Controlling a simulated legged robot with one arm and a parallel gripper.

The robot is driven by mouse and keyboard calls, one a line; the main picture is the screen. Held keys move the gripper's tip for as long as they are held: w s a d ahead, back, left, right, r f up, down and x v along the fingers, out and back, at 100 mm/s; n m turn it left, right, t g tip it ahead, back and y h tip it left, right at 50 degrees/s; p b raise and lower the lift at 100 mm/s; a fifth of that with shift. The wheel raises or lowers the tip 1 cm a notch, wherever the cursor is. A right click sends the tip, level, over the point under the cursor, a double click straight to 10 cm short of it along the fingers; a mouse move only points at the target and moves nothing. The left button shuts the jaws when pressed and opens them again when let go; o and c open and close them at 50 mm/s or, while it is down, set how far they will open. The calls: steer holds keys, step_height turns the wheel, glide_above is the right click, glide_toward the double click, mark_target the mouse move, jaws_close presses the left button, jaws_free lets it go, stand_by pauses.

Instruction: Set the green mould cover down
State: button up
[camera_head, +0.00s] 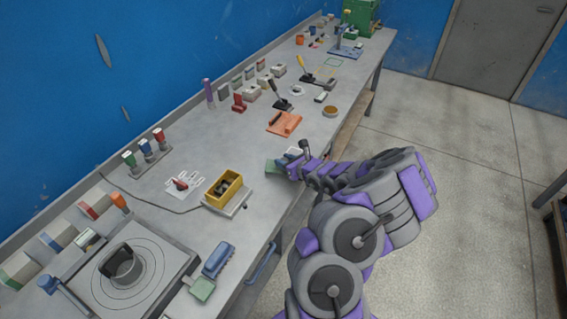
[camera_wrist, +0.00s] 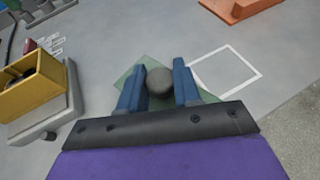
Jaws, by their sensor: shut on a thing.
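The green mould cover (camera_wrist: 130,75) is a flat green plate with a round dark grey knob (camera_wrist: 160,82) on top. My gripper (camera_wrist: 159,88) has its two blue fingers shut on either side of the knob. In the head view the cover (camera_head: 274,166) shows just left of my gripper (camera_head: 292,168), near the table's front edge. A white square outline (camera_wrist: 198,62) on the table lies to the right of the cover, which overlaps its left part in the wrist view. I cannot tell whether the cover touches the table.
A yellow open box (camera_head: 214,196) with a dark thing inside stands on a light base (camera_head: 239,205) to the left. An orange fixture (camera_head: 278,126) lies farther along the table. The grey tabletop around the outline is clear. The table's front edge is close to my arm.

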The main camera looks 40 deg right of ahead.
steer(key=shift+w+d+f, duration=0.3)
steer(key=shift+w+d, duration=0.3)
steer(key=shift+w, duration=0.3)
steer(key=shift+w+d+r, duration=0.15)
steer(key=shift+w+d, duration=0.1)
steer(key=shift+w, duration=0.2)
steer(key=shift+w+f+b, duration=0.15)
steer(key=shift+f+b, duration=0.1)
steer(key=shift+b, duration=0.1)
step_height(320, 180, down, 3)
steer(key=shift+f+b, duration=0.15)
steer(key=shift+b, duration=0.4)
steer(key=o, duration=1.1)
steer(key=shift+c, duration=0.2)
steer(key=shift+s+d+r, duration=0.15)
steer(key=shift+s+r, duration=0.2)
steer(key=shift+s, duration=0.15)
steer(key=p+v, duration=0.3)
steer(key=v, duration=0.8)
